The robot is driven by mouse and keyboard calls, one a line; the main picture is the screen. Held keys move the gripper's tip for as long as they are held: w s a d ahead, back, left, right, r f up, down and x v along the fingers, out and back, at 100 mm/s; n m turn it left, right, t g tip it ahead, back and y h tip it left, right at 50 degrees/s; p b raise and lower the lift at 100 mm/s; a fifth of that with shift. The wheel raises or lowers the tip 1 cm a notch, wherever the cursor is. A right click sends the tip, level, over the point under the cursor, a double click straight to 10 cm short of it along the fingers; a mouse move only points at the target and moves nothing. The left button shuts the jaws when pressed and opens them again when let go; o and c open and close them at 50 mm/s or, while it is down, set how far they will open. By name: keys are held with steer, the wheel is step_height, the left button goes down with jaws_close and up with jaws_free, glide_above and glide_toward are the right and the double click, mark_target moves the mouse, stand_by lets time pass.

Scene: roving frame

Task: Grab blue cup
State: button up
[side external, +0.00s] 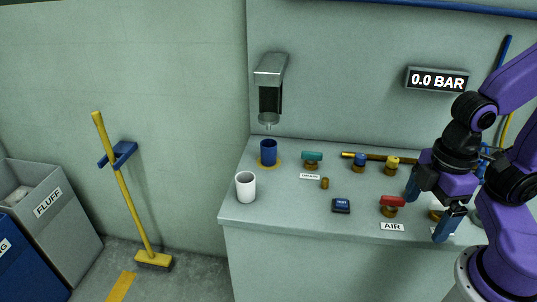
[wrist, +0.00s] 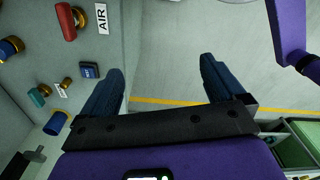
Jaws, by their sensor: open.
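The blue cup (side external: 268,152) stands upright on a yellow ring at the back left of the counter, below a wall dispenser, in the side view. In the wrist view the blue cup (wrist: 56,123) shows at the lower left, left of my fingers. My gripper (side external: 427,212) is open and empty above the right part of the counter, well to the right of the cup. In the wrist view my gripper's two blue fingers (wrist: 161,82) are spread wide, with floor and a yellow line between them.
A white cup (side external: 246,187) stands in front of the blue cup. A red-handled valve (side external: 392,204), a teal valve (side external: 312,158), a blue valve (side external: 360,161), a yellow valve (side external: 391,163) and a dark blue button box (side external: 341,206) occupy the counter. The dispenser (side external: 270,85) overhangs the blue cup.

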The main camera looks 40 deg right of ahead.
steer(key=shift+c, duration=1.2)
steer(key=shift+w, duration=0.1)
steer(key=n+t+h, duration=0.6)
steer(key=n+t, duration=0.6)
steer(key=n, duration=0.7)
glide_toward(267, 144)
steer(key=shift+y, duration=0.3)
steer(key=x, duration=0.4)
steer(key=shift+w+r, duration=0.1)
steer(key=shift+w, duration=0.05)
steer(key=shift+d+x, duration=0.1)
steer(key=shift+x, duration=1.25)
steer(key=shift+d+x, duration=0.15)
steer(key=shift+x, duration=1.2)
steer(key=c, duration=1.1)
